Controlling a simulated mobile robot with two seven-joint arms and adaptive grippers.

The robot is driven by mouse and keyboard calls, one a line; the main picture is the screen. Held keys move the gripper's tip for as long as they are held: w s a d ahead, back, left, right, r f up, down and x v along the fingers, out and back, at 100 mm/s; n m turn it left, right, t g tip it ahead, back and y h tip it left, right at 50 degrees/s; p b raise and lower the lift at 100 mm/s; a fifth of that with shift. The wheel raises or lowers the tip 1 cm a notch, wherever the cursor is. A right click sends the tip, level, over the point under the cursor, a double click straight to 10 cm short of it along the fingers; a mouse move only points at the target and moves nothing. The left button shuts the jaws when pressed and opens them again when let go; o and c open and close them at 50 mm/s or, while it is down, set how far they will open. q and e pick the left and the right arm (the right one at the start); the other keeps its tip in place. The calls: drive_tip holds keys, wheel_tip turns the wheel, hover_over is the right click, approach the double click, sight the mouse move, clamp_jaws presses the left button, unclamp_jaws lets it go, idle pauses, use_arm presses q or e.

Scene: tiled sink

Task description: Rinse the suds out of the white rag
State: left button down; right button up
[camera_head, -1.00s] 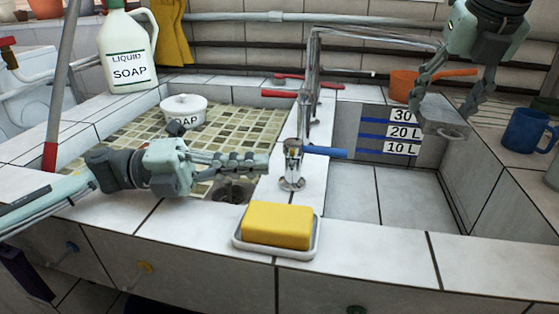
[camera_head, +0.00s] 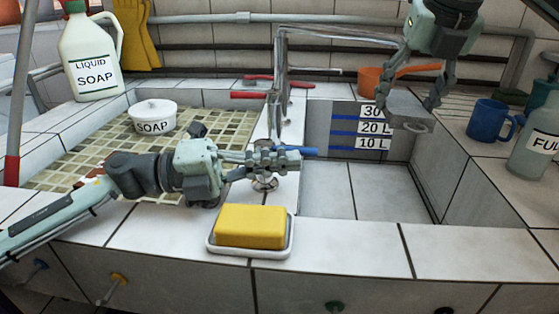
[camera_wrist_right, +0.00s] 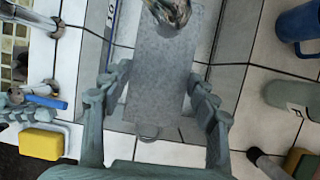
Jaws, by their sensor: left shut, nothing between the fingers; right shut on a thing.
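The rag (camera_head: 408,108) is a flat, greyish-white rectangle with a small loop at its near edge. My right gripper (camera_head: 412,100) is shut on it from both sides and holds it above the right basin. In the right wrist view the rag (camera_wrist_right: 160,75) lies under the metal spout tip (camera_wrist_right: 170,10); I cannot make out suds on it. My left gripper (camera_head: 297,158) is shut and empty at the blue tap handle (camera_head: 298,150), over the divider; whether it touches the handle is unclear. I see no running water.
The right basin (camera_head: 350,190) looks empty. A yellow sponge (camera_head: 250,226) in a white dish stands on the front ledge. A soap tub (camera_head: 154,115) and jug (camera_head: 92,55) are left. A blue mug (camera_head: 488,120) and bottle (camera_head: 537,150) are right.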

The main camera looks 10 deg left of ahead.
use_arm(q)
drive_tip(key=shift+w+r, duration=0.15)
drive_tip(key=shift+w, duration=0.3)
use_arm(e)
drive_tip(key=shift+s, duration=0.1)
